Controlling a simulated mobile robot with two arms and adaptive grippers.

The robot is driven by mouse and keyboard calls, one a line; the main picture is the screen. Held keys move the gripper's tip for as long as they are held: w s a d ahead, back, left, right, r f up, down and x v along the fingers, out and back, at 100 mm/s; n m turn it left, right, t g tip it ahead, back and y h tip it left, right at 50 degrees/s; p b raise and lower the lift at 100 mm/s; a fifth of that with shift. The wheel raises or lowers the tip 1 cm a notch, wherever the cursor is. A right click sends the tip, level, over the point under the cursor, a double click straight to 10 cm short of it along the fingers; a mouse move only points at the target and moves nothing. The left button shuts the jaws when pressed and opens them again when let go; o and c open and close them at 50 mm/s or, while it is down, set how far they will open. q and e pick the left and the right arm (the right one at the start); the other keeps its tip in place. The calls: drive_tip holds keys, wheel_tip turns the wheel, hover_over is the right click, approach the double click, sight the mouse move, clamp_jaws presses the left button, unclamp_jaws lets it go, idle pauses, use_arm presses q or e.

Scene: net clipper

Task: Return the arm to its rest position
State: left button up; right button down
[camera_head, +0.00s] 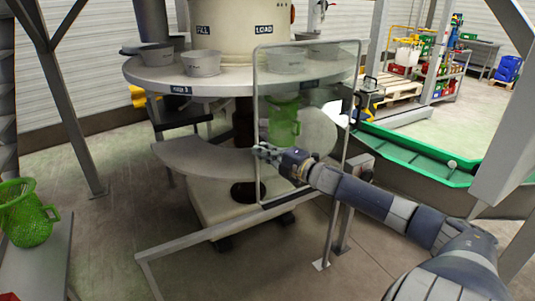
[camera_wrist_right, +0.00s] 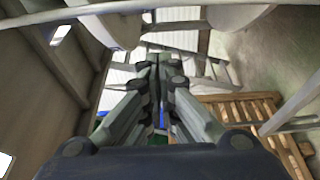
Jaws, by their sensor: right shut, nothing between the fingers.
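My right arm reaches in from the lower right of the head view. My right gripper (camera_head: 266,152) is shut and empty, in front of the clear framed panel near the round machine. In the right wrist view its fingers (camera_wrist_right: 157,75) are together with nothing between them. A green mesh basket (camera_head: 283,122) shows behind the panel, just above the gripper and apart from it as far as I can tell. My left gripper is not in view.
The round machine table (camera_head: 165,77) carries several grey bowls. Another green mesh basket (camera_head: 27,214) stands on a bench (camera_head: 45,262) at left. A metal rail (camera_head: 215,232) runs below the gripper. A green trough (camera_head: 420,154) lies behind my arm. Pallets (camera_head: 395,88) stand farther back.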

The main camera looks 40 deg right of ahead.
drive_tip(key=shift+s, duration=0.8)
drive_tip(key=s+d+f+m+g+h, duration=0.1)
drive_tip(key=s+d+f+m, duration=0.1)
drive_tip(key=f, duration=0.5)
drive_tip(key=s+d+f+m+g+h, duration=0.2)
drive_tip(key=f+m, duration=0.1)
drive_tip(key=f, duration=0.5)
drive_tip(key=s+d+f+m+g+h, duration=0.1)
drive_tip(key=s+d+f+m, duration=0.15)
drive_tip(key=f, duration=0.45)
drive_tip(key=s+a+f+m+g, duration=0.2)
drive_tip(key=s+f, duration=0.4)
drive_tip(key=f, duration=0.5)
drive_tip(key=s+a+f+m+g, duration=0.25)
drive_tip(key=s+f, duration=0.35)
drive_tip(key=f, duration=0.5)
drive_tip(key=s+a+f+m+g, duration=0.2)
drive_tip(key=s+a+f+g, duration=0.2)
drive_tip(key=s+a+f, duration=1.05)
drive_tip(key=s+a+f+m+g+y, duration=0.1)
drive_tip(key=s+a+f+g, duration=0.1)
drive_tip(key=s+a+f, duration=0.3)
drive_tip(key=s+a+f+m+g+y, duration=0.1)
drive_tip(key=s+a+f, duration=0.3)
drive_tip(key=s+a, duration=0.8)
drive_tip(key=shift+a+f+g+y, duration=0.35)
drive_tip(key=shift+a+g+y, duration=0.15)
drive_tip(key=shift+a+g, duration=0.25)
